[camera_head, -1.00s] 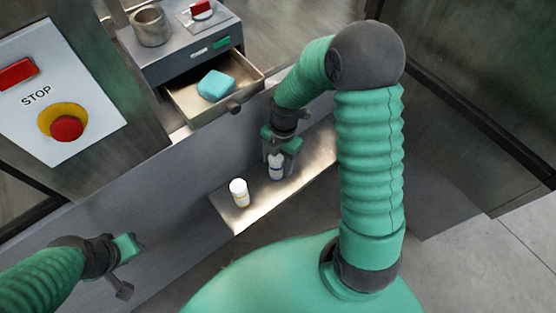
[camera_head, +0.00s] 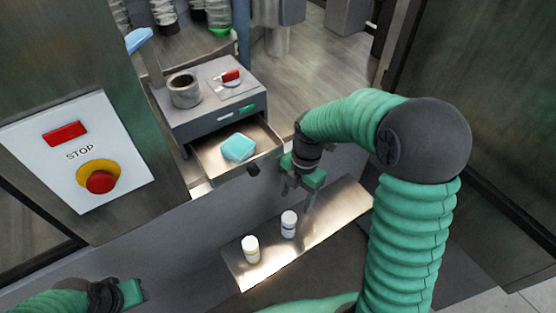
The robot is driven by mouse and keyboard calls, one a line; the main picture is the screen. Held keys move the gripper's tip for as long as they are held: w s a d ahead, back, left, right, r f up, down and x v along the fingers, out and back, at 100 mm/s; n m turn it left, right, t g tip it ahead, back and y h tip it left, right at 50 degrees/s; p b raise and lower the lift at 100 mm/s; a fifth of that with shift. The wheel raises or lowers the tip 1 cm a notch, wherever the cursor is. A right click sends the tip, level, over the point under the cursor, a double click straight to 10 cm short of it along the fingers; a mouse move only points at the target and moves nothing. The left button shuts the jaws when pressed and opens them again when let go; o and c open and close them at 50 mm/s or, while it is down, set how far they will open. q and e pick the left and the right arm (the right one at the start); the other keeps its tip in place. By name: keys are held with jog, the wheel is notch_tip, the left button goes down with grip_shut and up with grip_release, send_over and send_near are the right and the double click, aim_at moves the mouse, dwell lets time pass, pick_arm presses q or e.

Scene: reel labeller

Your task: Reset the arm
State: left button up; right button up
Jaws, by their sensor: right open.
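My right gripper (camera_head: 297,191) is open and empty. That bottle stands upright on the shelf, apart from the fingers as far as I can see. My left gripper (camera_head: 128,294) is at the lower left edge, partly cut off by the frame, and its fingers do not show clearly.
A second white bottle (camera_head: 251,249) stands on the shelf to the left. An open drawer (camera_head: 210,164) holds a teal block (camera_head: 238,147). A metal cup (camera_head: 184,90) and red switch (camera_head: 231,76) sit on the cabinet above. A stop panel (camera_head: 125,150) is at left.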

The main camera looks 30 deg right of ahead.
jog(key=shift+s+a+m, duration=0.2)
jog(key=shift+a+m, duration=0.15)
jog(key=shift+m, duration=0.55)
jog(key=a+m, duration=0.1)
jog(key=m, duration=0.1)
jog(key=s+m, duration=0.1)
jog(key=m, duration=0.2)
jog(key=s+a+m+t+h, duration=0.1)
jog(key=m, duration=0.1)
jog(key=shift+s+a+f+m, duration=0.1)
jog(key=shift+a+m, duration=0.2)
jog(key=s+a+m+t, duration=0.2)
jog(key=s+a+m, duration=0.2)
jog(key=m, duration=0.8)
jog(key=w+p+v, duration=0.1)
jog(key=p+v, duration=0.6)
jog(key=shift+w+r+m, duration=0.25)
jog(key=shift+w+m, duration=0.05)
jog(key=shift+w, duration=0.1)
jog(key=shift+d, duration=0.15)
